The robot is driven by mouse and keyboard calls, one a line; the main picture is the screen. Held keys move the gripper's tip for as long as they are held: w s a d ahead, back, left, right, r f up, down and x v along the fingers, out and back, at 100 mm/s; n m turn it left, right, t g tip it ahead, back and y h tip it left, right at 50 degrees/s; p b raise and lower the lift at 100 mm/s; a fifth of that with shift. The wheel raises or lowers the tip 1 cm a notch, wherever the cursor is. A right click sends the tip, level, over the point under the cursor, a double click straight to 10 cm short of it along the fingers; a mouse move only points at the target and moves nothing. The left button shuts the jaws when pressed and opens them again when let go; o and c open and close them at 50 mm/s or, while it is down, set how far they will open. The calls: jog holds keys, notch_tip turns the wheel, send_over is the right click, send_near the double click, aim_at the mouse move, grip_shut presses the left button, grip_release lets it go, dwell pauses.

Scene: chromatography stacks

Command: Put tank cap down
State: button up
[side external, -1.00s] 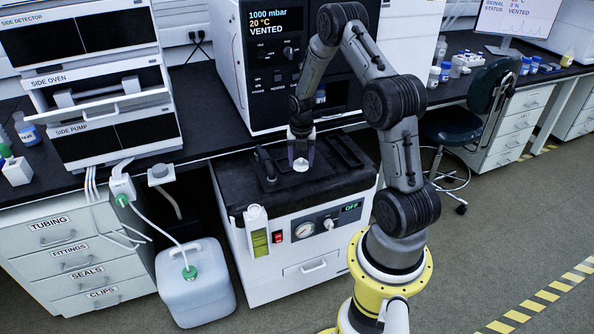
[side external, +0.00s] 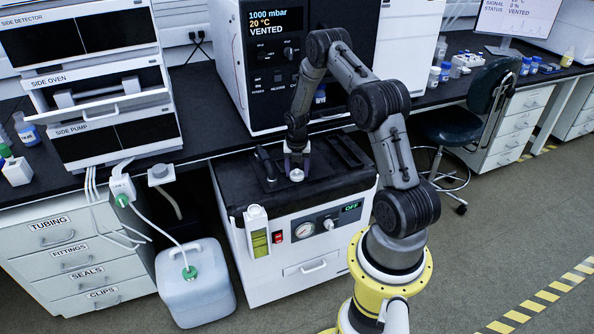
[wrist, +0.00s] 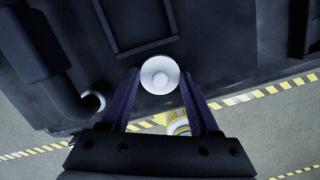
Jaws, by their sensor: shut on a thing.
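In the side external view the cap (side external: 296,175) is at the black top of the white pump cabinet, below my gripper (side external: 297,168), which points down. The cap is low over the black top; I cannot tell whether it touches.
The black cabinet top (side external: 335,183) has raised frames and a black upright pipe (side external: 265,160) left of my gripper. A clear tube with yellow-green liquid (side external: 258,235) is at the cabinet's front left. A white jug (side external: 195,285) stands on the floor.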

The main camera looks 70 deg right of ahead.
aim_at(297, 178)
jog(key=o, duration=1.3)
jog(key=shift+f, duration=0.15)
jog(key=shift+o, duration=0.2)
notch_tip(297, 178, up, 12)
jog(key=a, duration=0.2)
jog(key=s+a+r+m+t, duration=0.2)
jog(key=a+r+m, duration=0.7)
jog(key=a+r, duration=0.8)
jog(key=s+a+r+m+t, duration=0.1)
jog(key=s+a+r+m, duration=0.2)
jog(key=s+a+m, duration=0.3)
jog(key=s+a+r+m+t+y, duration=0.1)
jog(key=s+a+r+m+t, duration=0.1)
jog(key=s+a+m, duration=0.5)
jog(key=s+a+r, duration=0.1)
jog(key=s, duration=0.2)
jog(key=shift+a+r+y, duration=0.25)
jog(key=shift+a+y, duration=0.05)
jog(key=shift+a, duration=0.05)
